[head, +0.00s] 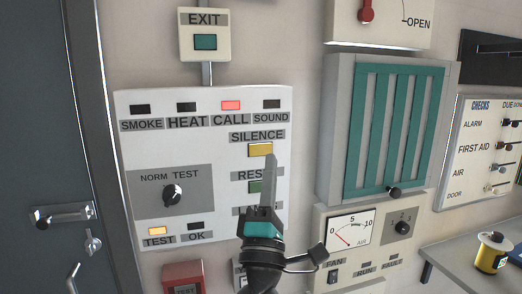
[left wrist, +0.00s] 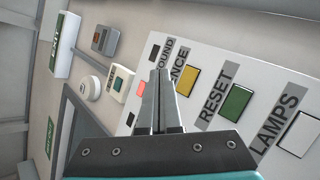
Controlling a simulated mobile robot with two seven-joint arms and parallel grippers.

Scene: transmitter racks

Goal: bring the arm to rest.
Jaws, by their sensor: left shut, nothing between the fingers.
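My left gripper (head: 270,160) is shut and empty. It points up in front of the white alarm panel (head: 225,100), its tip just below and right of the yellow SILENCE button (head: 260,149). It partly covers the green RESET button (head: 256,187) and hides most of the LAMPS label. In the left wrist view the closed fingers (left wrist: 161,75) stand beside the yellow button (left wrist: 187,81); I cannot tell if they touch the panel. The CALL lamp (head: 231,105) is lit red and the TEST lamp (head: 158,231) is lit amber. My right gripper is out of view.
A dark door (head: 40,120) with a lever handle (head: 62,214) is at the left. A green-slatted vent (head: 390,130) and an AIR gauge panel (head: 350,236) are to the right. A counter (head: 455,262) carrying a yellow spool (head: 491,254) juts out at the lower right.

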